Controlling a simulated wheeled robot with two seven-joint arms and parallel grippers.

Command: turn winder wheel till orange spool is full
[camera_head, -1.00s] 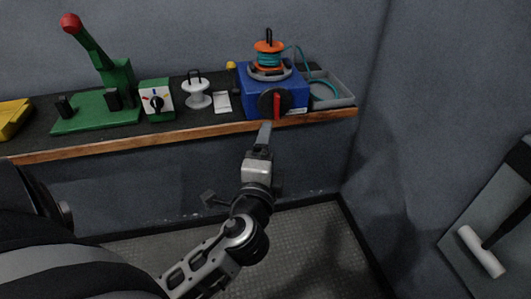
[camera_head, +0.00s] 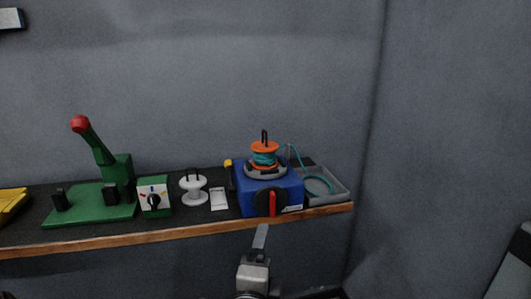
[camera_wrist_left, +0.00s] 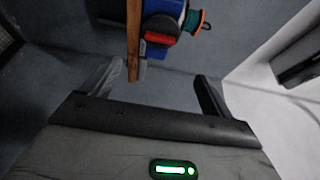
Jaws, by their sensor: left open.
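The winder is a blue box (camera_head: 240,190) at the right end of the bench. Its black wheel (camera_head: 260,203) with a red handle (camera_head: 272,204) is on the front face. On top sits the orange spool (camera_head: 265,147) with teal wire around its core; the handle also shows in the left wrist view (camera_wrist_left: 160,40), with the spool (camera_wrist_left: 205,26) beyond the box. My left gripper (camera_head: 261,232) is just below and in front of the wheel, apart from it. Its two fingers are spread and empty in the left wrist view (camera_wrist_left: 157,85). My right gripper is not in view.
A grey tray (camera_head: 340,188) with teal wire is right of the winder. Left of it stand a white card (camera_head: 219,199), white spool (camera_head: 193,188), green dial box (camera_head: 153,196) and green lever press (camera_head: 92,205). The bench's wooden edge (camera_head: 130,237) is near my gripper.

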